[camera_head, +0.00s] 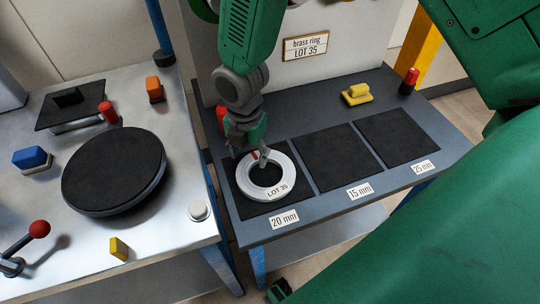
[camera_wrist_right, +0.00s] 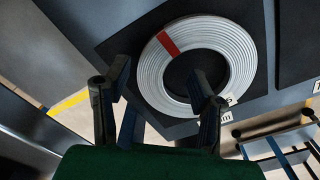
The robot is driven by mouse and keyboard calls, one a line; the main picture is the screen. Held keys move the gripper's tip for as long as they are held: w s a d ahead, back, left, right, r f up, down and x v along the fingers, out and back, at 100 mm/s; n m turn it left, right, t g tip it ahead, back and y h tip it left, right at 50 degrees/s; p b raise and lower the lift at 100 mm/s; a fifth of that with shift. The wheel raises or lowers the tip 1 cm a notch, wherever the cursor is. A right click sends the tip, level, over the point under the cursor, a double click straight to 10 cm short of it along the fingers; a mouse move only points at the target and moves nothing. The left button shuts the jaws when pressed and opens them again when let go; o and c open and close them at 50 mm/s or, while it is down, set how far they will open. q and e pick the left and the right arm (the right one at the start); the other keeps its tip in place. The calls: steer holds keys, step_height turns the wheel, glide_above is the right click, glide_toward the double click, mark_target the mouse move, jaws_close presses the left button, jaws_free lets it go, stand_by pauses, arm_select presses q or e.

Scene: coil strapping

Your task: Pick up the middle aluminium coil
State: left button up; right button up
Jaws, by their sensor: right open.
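A silver-grey coil (camera_head: 268,176) with a red band and a LOT 35 tag lies flat on the black pad marked 20 mm. It is the only coil I see. My right gripper (camera_head: 256,155) is over the coil's far rim in the head view. In the wrist view the right gripper (camera_wrist_right: 158,80) is open and empty, one finger in front of the coil's ring and hole, the other outside its rim. Contact cannot be told. My left gripper is not in view.
Bare pads marked 15 mm (camera_head: 332,157) and 25 mm (camera_head: 397,137) lie to the right. A yellow block (camera_head: 356,95) stands behind them. A sign (camera_head: 305,46) reads brass ring LOT 35. The left table holds a black turntable (camera_head: 114,170) and a red-knobbed lever (camera_head: 39,229).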

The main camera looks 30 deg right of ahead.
mark_target(241, 167)
steer(key=f, duration=0.1)
steer(key=a+f, duration=0.1)
steer(key=shift+a+f, duration=0.1)
steer(key=shift+f, duration=0.2)
steer(key=shift+w+a+r, duration=0.1)
steer(key=shift+a, duration=0.65)
steer(key=shift+c, duration=0.3)
steer(key=shift+d, duration=0.2)
steer(key=c, duration=0.8)
steer(key=shift+d, duration=0.3)
jaws_close()
steer(key=shift+d, duration=0.45)
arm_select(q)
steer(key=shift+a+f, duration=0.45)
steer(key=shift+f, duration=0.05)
arm_select(e)
steer(key=shift+a, duration=0.1)
